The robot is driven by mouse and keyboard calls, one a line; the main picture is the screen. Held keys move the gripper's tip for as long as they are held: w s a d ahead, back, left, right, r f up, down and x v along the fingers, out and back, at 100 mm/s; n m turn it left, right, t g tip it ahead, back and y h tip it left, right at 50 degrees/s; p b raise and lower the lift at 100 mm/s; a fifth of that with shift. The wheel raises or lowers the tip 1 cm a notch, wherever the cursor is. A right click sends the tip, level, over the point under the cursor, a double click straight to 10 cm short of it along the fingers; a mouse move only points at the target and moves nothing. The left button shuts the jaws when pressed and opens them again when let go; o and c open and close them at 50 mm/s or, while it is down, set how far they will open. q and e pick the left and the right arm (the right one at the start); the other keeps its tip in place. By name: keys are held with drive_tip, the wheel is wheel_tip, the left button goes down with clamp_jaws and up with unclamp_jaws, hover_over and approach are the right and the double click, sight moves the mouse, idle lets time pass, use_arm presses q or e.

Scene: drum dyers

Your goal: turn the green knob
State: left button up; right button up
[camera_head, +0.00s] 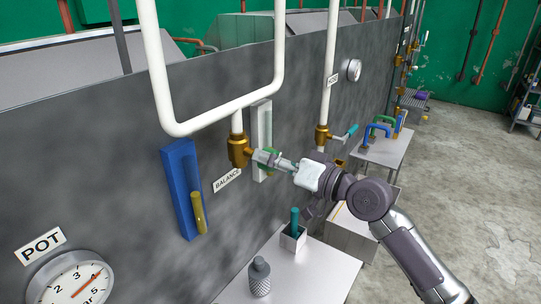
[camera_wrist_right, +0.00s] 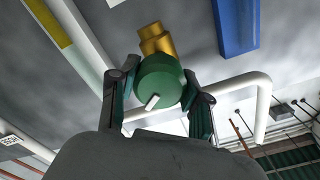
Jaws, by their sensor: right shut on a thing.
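The green knob (camera_wrist_right: 158,80) sits on the end of a brass valve (camera_wrist_right: 156,40) on the dark wall panel. In the head view the brass valve (camera_head: 239,150) hangs below a white pipe, above a BALANCE label (camera_head: 227,180). The green knob (camera_head: 270,175) is mostly hidden there by the fingers. My right gripper (camera_head: 272,160) reaches in from the right and is shut on the knob. In the wrist view its two fingers stand on either side of the knob, and a small white mark shows on the knob's face. My left gripper is not in view.
A white U-shaped pipe (camera_head: 205,120) runs above. A second brass valve (camera_head: 322,137) is further right.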

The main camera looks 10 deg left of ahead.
drive_tip(key=shift+r+m+p, duration=0.1)
drive_tip(key=shift+m+p, duration=0.35)
drive_tip(key=shift+m, duration=0.65)
drive_tip(key=o, duration=1.2)
drive_tip(key=shift+c, duration=0.2)
drive_tip(key=shift+d, duration=0.1)
drive_tip(key=v, duration=1.2)
